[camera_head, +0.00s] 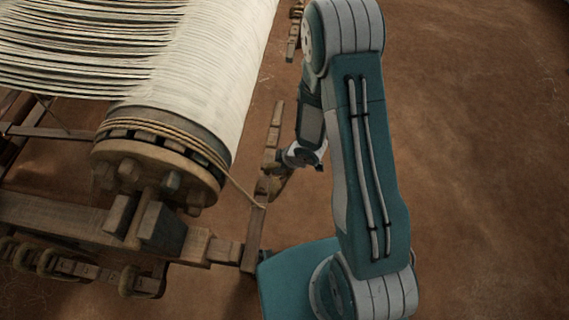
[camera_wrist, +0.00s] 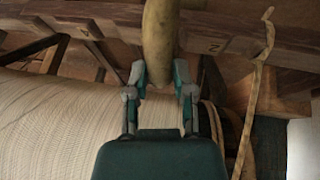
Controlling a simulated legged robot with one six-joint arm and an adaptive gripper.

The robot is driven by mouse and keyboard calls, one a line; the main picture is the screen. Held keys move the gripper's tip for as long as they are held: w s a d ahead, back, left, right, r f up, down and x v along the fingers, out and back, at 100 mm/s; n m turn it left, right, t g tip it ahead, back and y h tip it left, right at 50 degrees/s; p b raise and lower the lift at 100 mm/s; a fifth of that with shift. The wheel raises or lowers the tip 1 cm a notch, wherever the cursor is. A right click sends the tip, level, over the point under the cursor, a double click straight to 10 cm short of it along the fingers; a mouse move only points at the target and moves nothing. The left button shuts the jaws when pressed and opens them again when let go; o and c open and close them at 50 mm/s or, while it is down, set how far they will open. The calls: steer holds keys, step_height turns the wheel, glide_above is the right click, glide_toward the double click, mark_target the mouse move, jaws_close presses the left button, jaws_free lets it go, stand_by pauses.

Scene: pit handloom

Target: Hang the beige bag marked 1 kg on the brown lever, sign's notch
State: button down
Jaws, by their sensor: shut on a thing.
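My gripper (camera_wrist: 160,78) is shut on a smooth yellowish-beige curved piece (camera_wrist: 160,35), which I take to be part of the beige bag; no 1 kg mark shows. The piece runs up out of the wrist view and crosses in front of the brown lever (camera_wrist: 120,24). Dark marks show on the lever on either side of it, one like a 2 at right. In the head view my gripper (camera_head: 285,181) is beside the long brown lever (camera_head: 272,133), partly hidden by my arm. I cannot tell whether the held piece touches the lever, and no sign is readable.
The cloth roller (camera_head: 215,85) with its wooden end (camera_head: 155,172) stands to the left of the lever. A beige cord (camera_wrist: 252,110) hangs from the lever at right in the wrist view. The earthen floor (camera_head: 480,150) is clear on the right.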

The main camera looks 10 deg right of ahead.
steer(key=shift+w+a, duration=0.35)
steer(key=shift+a, duration=0.6)
steer(key=shift+w+a, duration=0.4)
steer(key=shift+a, duration=0.5)
steer(key=shift+w+a, duration=0.35)
steer(key=shift+a, duration=0.6)
steer(key=shift+a+f, duration=0.15)
steer(key=shift+f, duration=1.1)
steer(key=shift+s, duration=0.1)
steer(key=shift+s+d+f, duration=0.15)
steer(key=shift+d+f, duration=0.05)
steer(key=shift+f, duration=0.2)
steer(key=c, duration=0.6)
jaws_free()
steer(key=shift+o, duration=1)
steer(key=shift+a, duration=0.1)
